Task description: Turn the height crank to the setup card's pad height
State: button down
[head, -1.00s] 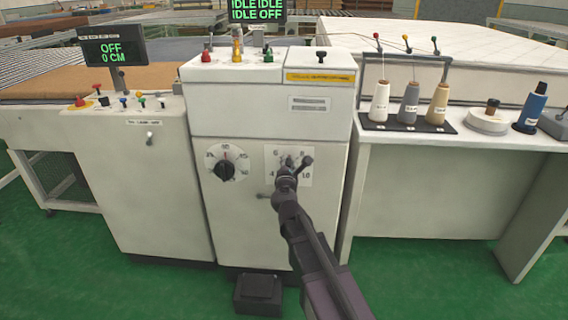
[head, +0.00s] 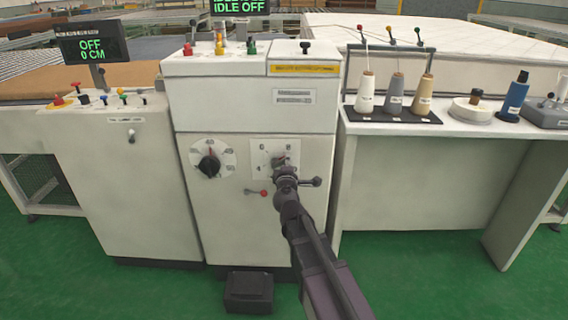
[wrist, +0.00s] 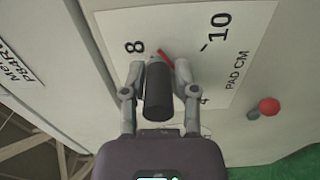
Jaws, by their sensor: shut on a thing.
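The pad-height dial plate (head: 262,170) is a white square on the front of the middle cabinet. In the wrist view the plate (wrist: 225,65) shows 8, 10, part of a 4 and "PAD CM". A thin red pointer (wrist: 166,56) lies close to the 8. My gripper (head: 282,168) is at the plate and hides much of it in the head view. Its fingers (wrist: 158,82) are shut on the crank's dark cylindrical handle (wrist: 158,95).
A second dial (head: 209,164) with a black knob is left of the plate. A red-ended lever (head: 263,193) sticks out just below it. A black pedal box (head: 248,292) stands on the floor. Thread cones (head: 395,95) stand on the right table.

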jog(key=f+m, duration=0.1)
jog(key=m, duration=0.1)
jog(key=m+b, duration=0.1)
jog(key=shift+d+f+m, duration=0.15)
jog(key=shift+f+m, duration=0.2)
jog(key=shift+m, duration=0.05)
jog(key=shift+w+a+f+m+b, duration=0.1)
jog(key=shift+f+m+b, duration=0.5)
jog(key=shift+m, duration=0.85)
jog(key=shift+a+f+m+b, duration=0.1)
jog(key=shift+f+m+b, duration=0.5)
jog(key=shift+m, duration=0.9)
jog(key=shift+w+a+f+m+b, duration=0.1)
jog(key=shift+f+m+b, duration=0.45)
jog(key=shift+m, duration=0.9)
jog(key=shift+r, duration=0.1)
jog(key=shift+c, duration=2.4)
grip_release()
jog(key=shift+s, duration=0.1)
jog(key=shift+s+d, duration=0.1)
